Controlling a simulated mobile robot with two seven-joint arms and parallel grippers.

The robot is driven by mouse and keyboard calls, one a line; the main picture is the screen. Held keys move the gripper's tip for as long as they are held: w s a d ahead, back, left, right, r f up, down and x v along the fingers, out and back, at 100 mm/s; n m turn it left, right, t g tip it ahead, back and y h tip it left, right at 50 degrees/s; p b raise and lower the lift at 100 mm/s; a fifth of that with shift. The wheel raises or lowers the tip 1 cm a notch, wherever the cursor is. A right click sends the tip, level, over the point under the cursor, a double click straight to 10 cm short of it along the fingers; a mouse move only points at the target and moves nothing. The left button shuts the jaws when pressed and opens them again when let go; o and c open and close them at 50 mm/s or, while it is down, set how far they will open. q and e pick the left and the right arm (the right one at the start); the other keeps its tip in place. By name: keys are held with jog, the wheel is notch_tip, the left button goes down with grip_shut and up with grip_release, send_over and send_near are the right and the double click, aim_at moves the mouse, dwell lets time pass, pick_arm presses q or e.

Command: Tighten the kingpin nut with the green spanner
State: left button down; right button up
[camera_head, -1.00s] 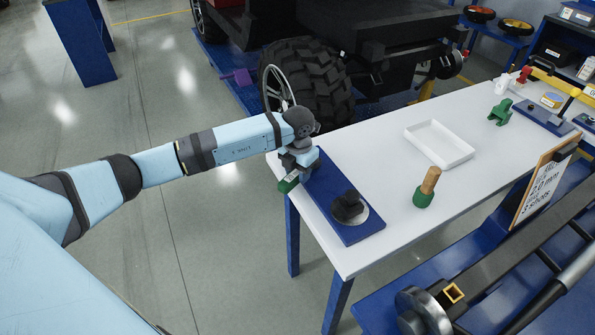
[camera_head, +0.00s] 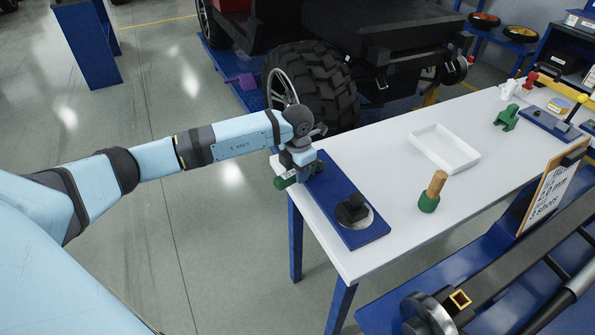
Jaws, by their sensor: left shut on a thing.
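My left gripper (camera_head: 300,173) is at the near left end of the white table, above the end of a blue plate. It is shut on a green tool (camera_head: 285,181), which I take to be the green spanner. Only a short green part shows, sticking out left past the table edge; the gripper hides the rest. A small dark piece (camera_head: 319,166) shows just right of the gripper. I cannot tell whether it is the kingpin nut or whether the spanner touches it. A black block (camera_head: 352,208) sits on a pale disc on the same plate (camera_head: 335,193). My right gripper is not in view.
On the white table (camera_head: 385,175) are a white tray (camera_head: 445,148), a green-based wooden-handled tool (camera_head: 433,192) and a green figure-like part (camera_head: 506,118). A vehicle wheel (camera_head: 315,85) stands close behind my left gripper. A sign board (camera_head: 551,188) stands at the right.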

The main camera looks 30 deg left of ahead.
aim_at(280, 175)
pick_arm(q)
jog(key=shift+w+a+f+m+b, duration=0.15)
jog(key=shift+a+m+b, duration=0.25)
jog(key=shift+m, duration=0.2)
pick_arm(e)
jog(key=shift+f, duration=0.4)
pick_arm(q)
jog(key=shift+a+m, duration=0.1)
jog(key=shift+m, duration=0.2)
jog(key=shift+d+n, duration=0.2)
jog(key=shift+n, duration=0.2)
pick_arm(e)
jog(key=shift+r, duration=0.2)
pick_arm(q)
jog(key=shift+s, duration=0.2)
jog(key=shift+s+a+p, duration=0.3)
jog(key=shift+s+a, duration=0.05)
jog(key=shift+s, duration=0.35)
jog(key=shift+s+a+p, duration=0.3)
jog(key=shift+s+a, duration=0.05)
jog(key=shift+s, duration=0.35)
jog(key=shift+s+a+p, duration=0.3)
jog(key=shift+s+a, duration=0.05)
jog(key=shift+s, duration=0.35)
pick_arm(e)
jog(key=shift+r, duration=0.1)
pick_arm(q)
jog(key=shift+r, duration=0.2)
